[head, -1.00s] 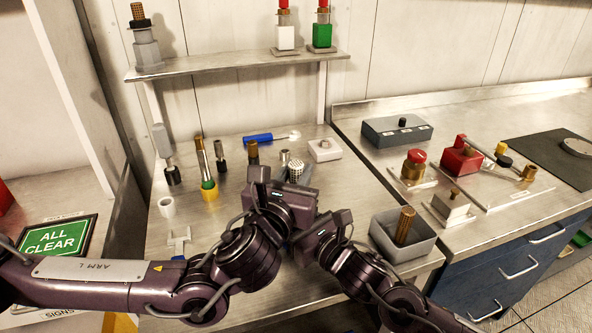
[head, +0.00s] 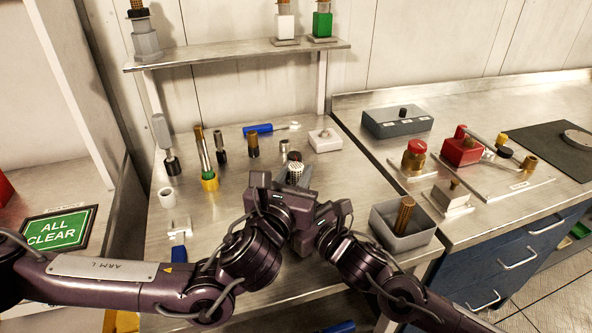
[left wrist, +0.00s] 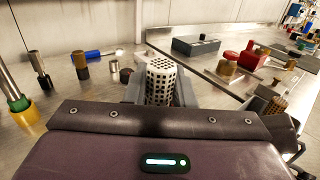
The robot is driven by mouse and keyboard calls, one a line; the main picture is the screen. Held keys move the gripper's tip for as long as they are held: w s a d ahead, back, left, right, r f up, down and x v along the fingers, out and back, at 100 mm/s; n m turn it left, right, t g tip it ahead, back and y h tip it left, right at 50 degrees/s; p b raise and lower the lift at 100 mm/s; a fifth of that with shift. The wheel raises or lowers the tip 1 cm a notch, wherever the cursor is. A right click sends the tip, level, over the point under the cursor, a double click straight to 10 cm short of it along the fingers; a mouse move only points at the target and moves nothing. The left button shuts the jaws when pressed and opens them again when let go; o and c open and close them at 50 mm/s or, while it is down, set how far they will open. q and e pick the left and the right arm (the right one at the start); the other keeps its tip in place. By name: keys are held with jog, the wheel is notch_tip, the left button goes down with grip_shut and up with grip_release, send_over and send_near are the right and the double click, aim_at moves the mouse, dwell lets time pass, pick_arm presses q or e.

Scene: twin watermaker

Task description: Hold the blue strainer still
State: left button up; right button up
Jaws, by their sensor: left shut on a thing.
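A pale perforated cylinder (head: 295,172), which looks like the strainer's basket, stands upright at my left gripper (head: 283,184). In the left wrist view the perforated cylinder (left wrist: 161,80) sits between the two grey fingers, which are shut on it. Its lower part is hidden behind the gripper body, and I see no blue on it. My right gripper (head: 334,215) is just to the right of and nearer than the left one, close beside it. Its fingertips are hidden, so its opening and anything in it cannot be told.
A grey tray (head: 379,235) with a brown cylinder stands to the right of my grippers. Several upright tools and a yellow-based tube (head: 209,183) stand at the left. A white block (head: 325,141) and a blue-handled tool (head: 258,129) lie behind. A blue-handled scraper (head: 179,250) lies front left.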

pick_arm(q)
jog(key=shift+f, duration=0.55)
jog(key=o, duration=0.9)
jog(key=v, duration=0.7)
jog(key=shift+s, duration=0.25)
pick_arm(e)
jog(key=o, duration=1.3)
